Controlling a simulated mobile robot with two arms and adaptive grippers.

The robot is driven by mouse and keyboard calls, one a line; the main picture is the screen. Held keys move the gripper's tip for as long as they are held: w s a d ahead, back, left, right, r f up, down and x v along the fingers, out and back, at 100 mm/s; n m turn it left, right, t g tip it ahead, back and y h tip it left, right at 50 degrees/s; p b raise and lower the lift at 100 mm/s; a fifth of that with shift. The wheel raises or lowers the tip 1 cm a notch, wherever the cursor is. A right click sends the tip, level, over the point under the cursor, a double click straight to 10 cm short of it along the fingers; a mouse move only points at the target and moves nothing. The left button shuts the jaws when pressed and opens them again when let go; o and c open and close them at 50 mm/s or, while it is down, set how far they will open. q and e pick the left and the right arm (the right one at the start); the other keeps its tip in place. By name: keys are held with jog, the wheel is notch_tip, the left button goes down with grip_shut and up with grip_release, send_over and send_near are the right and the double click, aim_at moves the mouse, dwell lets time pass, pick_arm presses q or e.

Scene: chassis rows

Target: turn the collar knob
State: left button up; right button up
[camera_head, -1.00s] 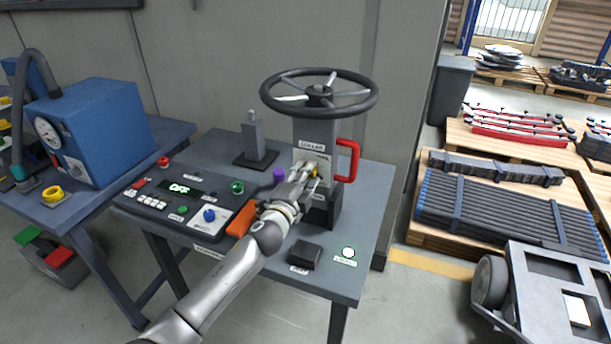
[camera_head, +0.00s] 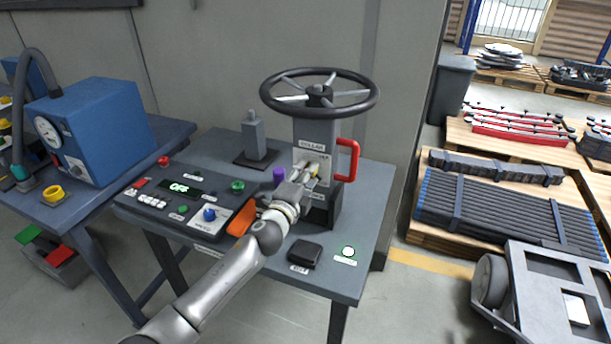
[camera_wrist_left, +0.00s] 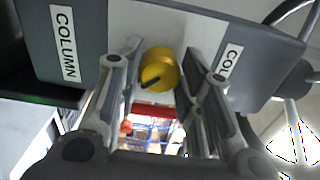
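The yellow collar knob (camera_wrist_left: 160,66) shows in the left wrist view on the pale face of the grey column, with a dark pointer mark on its front. A partly cut-off label, "CO...", is to its right and a "COLUMN" label to its left. My left gripper (camera_wrist_left: 163,80) is open, one finger on each side of the knob, with visible gaps. In the head view my left gripper (camera_head: 308,180) is in front of the column (camera_head: 316,130), below the "COLLAR" label, and largely hides the knob. My right gripper is not in view.
A black handwheel (camera_head: 319,94) tops the column, and a red handle (camera_head: 347,160) sticks out on its right. A purple knob (camera_head: 279,175), an orange part (camera_head: 242,217) and a button panel (camera_head: 180,205) are left of the gripper. A black block (camera_head: 304,253) is in front.

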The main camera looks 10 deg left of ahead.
pick_arm(q)
jog(key=o, duration=0.3)
jog(key=shift+o, duration=0.2)
jog(key=shift+s, duration=0.1)
jog(key=v, duration=1.2)
jog(key=shift+f, duration=0.15)
